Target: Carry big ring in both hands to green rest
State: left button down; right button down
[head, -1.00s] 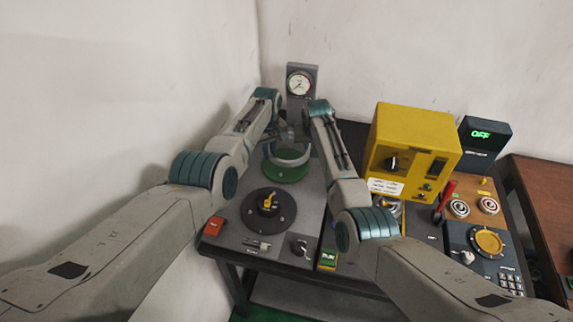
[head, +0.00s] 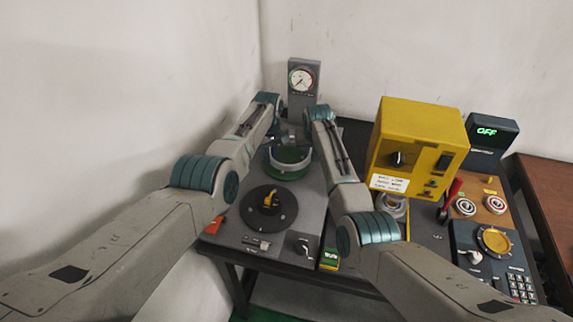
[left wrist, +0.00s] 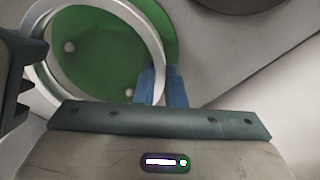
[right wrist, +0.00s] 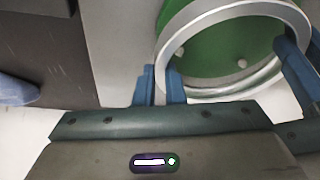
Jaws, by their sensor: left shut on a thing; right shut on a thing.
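The big ring (head: 291,166) is a pale grey metal band, roughly level over the green rest (head: 288,176). My left gripper (left wrist: 162,84) is shut on the ring's wall at one side. My right gripper (right wrist: 163,84) is shut on its wall at the opposite side. In the left wrist view, green disc with small pale studs shows through the ring and also outside its edge at the upper right. In the right wrist view the ring (right wrist: 171,45) frames the green surface (right wrist: 215,50). I cannot tell whether the ring touches the rest.
A gauge post (head: 302,88) stands behind the rest. A black disc with a yellow handle (head: 269,202) is in front. A yellow box (head: 420,140) stands to the right of my right arm. The wall is close on the left.

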pick_arm(q)
jog(key=shift+f+b, duration=0.4)
jog(key=shift+f, duration=0.2)
pick_arm(e)
jog(key=shift+f, duration=0.5)
pick_arm(q)
jog(key=c, duration=1.5)
grip_release()
pick_arm(e)
jog(key=c, duration=1.5)
grip_release()
pick_arm(q)
jog(key=shift+r, duration=0.1)
pick_arm(e)
jog(key=shift+s, duration=0.1)
pick_arm(q)
jog(key=shift+r, duration=0.65)
pick_arm(e)
jog(key=shift+s+r, duration=0.1)
jog(key=shift+r, duration=0.3)
pick_arm(q)
notch_tip(320, 180, up, 11)
jog(key=shift+f, duration=0.15)
pick_arm(e)
jog(key=v, duration=1.1)
jog(key=shift+s, duration=0.1)
